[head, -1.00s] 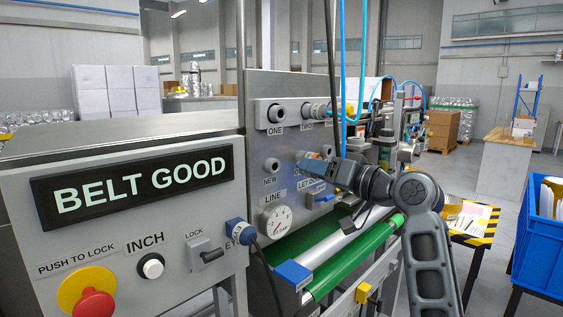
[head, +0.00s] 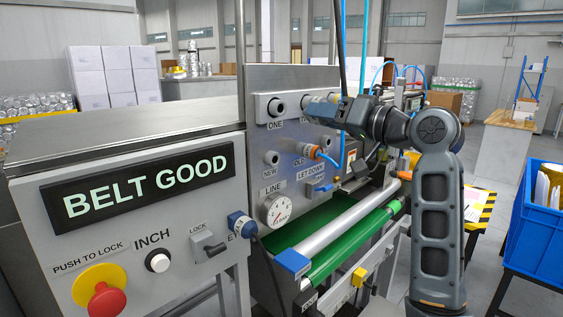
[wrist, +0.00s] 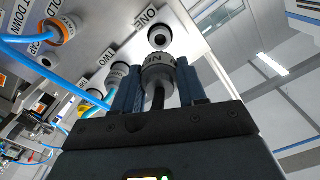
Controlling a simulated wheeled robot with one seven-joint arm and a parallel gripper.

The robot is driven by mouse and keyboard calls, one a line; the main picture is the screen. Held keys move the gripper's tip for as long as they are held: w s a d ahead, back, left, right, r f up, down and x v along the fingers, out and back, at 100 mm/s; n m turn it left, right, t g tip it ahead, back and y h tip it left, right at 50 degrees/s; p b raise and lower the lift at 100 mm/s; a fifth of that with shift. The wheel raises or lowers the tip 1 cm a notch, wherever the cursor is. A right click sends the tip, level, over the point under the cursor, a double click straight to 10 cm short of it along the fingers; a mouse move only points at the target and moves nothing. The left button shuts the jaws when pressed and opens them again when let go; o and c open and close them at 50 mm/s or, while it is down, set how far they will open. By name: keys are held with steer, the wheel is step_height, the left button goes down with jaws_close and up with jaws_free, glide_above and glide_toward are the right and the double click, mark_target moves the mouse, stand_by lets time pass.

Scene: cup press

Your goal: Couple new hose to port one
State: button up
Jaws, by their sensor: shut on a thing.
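My gripper (head: 318,108) is shut on the new hose's grey coupling (wrist: 158,66), marked NEW, with a finger on each side of it. A black hose (wrist: 157,97) runs back from the coupling between the fingers. In the head view my gripper is to the right of port one and hides port two.
The old hose's orange-ringed coupling (head: 311,151) sits in the OLD holder, with blue hose (wrist: 30,40) hanging from it. The NEW holder (head: 271,158) is empty. Another coupling (wrist: 118,72) is at port two. A green belt (head: 340,255) runs below the panel.

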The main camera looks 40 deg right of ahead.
steer(key=shift+w+a, duration=0.1)
steer(key=shift+w, duration=2.8)
steer(key=shift+w, duration=1.5)
steer(key=o, duration=1.2)
steer(key=shift+o, duration=0.2)
steer(key=shift+s, duration=0.1)
steer(key=s+b, duration=0.2)
steer(key=s, duration=0.5)
steer(key=shift+s, duration=0.3)
